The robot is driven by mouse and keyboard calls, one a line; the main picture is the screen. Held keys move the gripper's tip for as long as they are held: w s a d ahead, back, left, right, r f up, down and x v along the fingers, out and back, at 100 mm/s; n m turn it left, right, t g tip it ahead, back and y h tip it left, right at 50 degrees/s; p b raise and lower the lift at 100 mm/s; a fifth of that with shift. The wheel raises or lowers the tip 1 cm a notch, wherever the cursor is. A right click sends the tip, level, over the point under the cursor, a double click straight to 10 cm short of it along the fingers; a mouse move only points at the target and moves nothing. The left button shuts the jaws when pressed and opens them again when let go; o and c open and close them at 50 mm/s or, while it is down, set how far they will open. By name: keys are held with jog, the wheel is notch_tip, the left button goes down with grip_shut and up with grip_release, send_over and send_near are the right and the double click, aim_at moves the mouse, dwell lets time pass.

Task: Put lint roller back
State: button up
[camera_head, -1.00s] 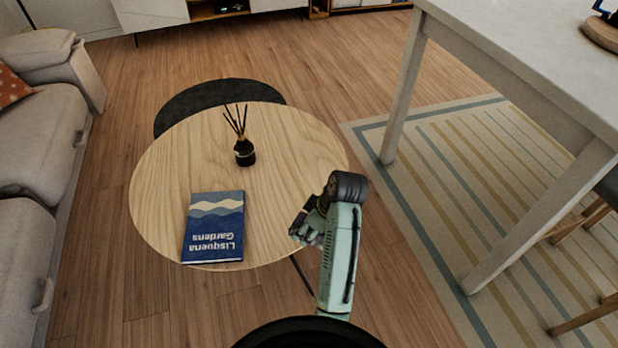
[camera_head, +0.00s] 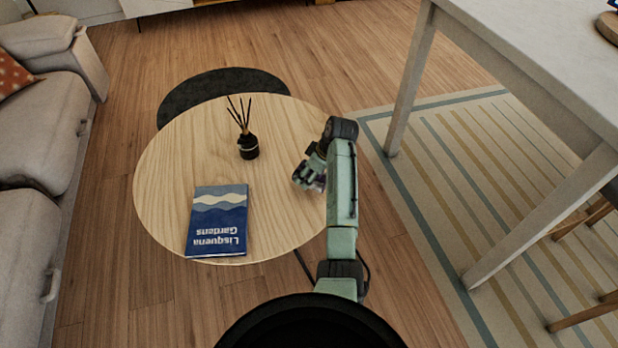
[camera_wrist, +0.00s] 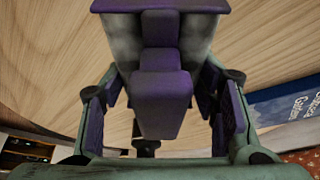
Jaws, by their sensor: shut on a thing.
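My gripper (camera_head: 306,181) is over the right part of the round wooden table in the head view. Its fingers stand on both sides of a purple and grey thing, which I take to be the lint roller (camera_wrist: 160,95), in the wrist view. The gripper is shut on it. In the head view the roller is mostly hidden by the hand, with only a small purplish bit showing. Whether it touches the table (camera_head: 165,170) is not clear.
A blue book (camera_head: 217,220) lies at the table's near left. A black reed diffuser (camera_head: 248,147) stands near the middle. The tabletop between them and its left side are clear. A sofa (camera_head: 45,140) is at left, a tall white table (camera_head: 540,70) at right.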

jog(key=shift+w+f+p, duration=0.15)
jog(key=shift+f+p, duration=0.3)
jog(key=shift+f, duration=1.3)
jog(key=shift+f, duration=0.1)
jog(key=o, duration=1.1)
jog(key=b+v, duration=0.2)
jog(key=v, duration=1)
